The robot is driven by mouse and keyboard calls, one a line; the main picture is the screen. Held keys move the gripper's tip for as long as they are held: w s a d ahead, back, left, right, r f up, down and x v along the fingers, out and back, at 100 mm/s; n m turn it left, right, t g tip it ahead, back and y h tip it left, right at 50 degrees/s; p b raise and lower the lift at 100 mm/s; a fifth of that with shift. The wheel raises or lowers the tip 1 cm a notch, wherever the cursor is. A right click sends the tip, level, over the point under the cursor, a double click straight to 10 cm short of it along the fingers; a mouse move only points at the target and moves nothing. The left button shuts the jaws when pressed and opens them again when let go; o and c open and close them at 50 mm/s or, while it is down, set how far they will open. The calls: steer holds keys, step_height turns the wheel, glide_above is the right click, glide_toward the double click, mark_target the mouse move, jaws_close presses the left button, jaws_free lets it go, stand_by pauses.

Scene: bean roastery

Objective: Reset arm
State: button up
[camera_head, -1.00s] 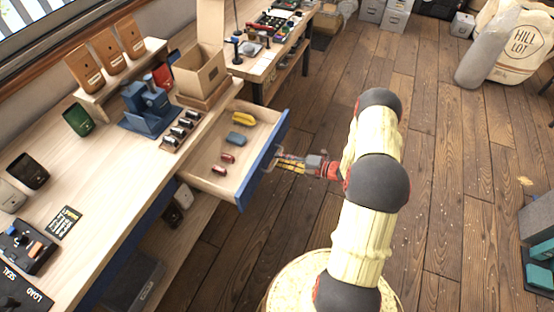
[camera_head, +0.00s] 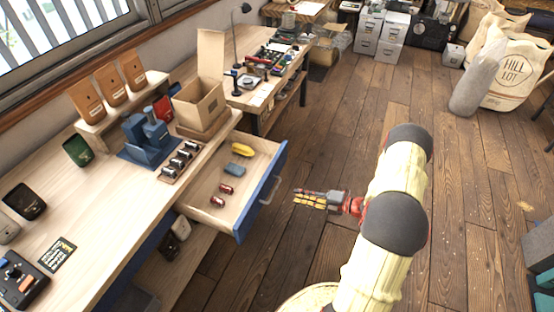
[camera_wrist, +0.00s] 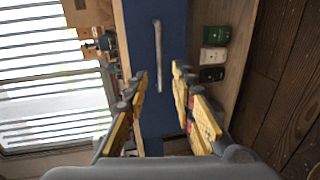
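My gripper (camera_head: 312,199) is in front of the open drawer (camera_head: 245,212), to the right of its blue front and apart from it. In the wrist view my gripper (camera_wrist: 163,105) has its yellow-padded fingers spread with nothing seen between them. The drawer's blue front (camera_wrist: 170,45) and its grey bar handle (camera_wrist: 157,55) lie beyond the fingers. The handle (camera_head: 270,190) also shows in the head view, free of my gripper.
The wooden workbench (camera_head: 110,195) on the left holds a blue machine (camera_head: 147,140), an open cardboard box (camera_head: 199,100) and several pouches. A second bench (camera_head: 262,97) stands behind. A printed sack (camera_head: 513,75) is at the far right. The wooden floor (camera_head: 330,130) around my arm is clear.

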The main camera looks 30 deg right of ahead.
steer(key=s+a+f+n+g+y, duration=0.25)
steer(key=s+a+n, duration=0.35)
steer(key=n, duration=0.3)
steer(key=s+a+r+n+g+h, duration=0.1)
steer(key=s+a+r+n+g, duration=0.1)
steer(key=s+r+n+g, duration=0.35)
steer(key=s+a+r+n+g, duration=0.2)
steer(key=a+r+n, duration=0.1)
steer(key=n, duration=0.5)
steer(key=s+a+r+n+t+h, duration=0.1)
steer(key=s+a+r+n+h, duration=0.1)
steer(key=r+n, duration=0.6)
steer(key=s+a+r+n+t+h, duration=0.1)
steer(key=a+r+n+h, duration=0.4)
steer(key=r, duration=1)
steer(key=s+a+r+n+t+h, duration=0.1)
steer(key=s+a+r+n+h, duration=0.2)
steer(key=a+r+n, duration=0.3)
step_height(320, 180, up, 6)
steer(key=s+n, duration=0.1)
steer(key=n, duration=0.4)
steer(key=shift+a+f+h, duration=0.25)
steer(key=shift+a+h, duration=0.1)
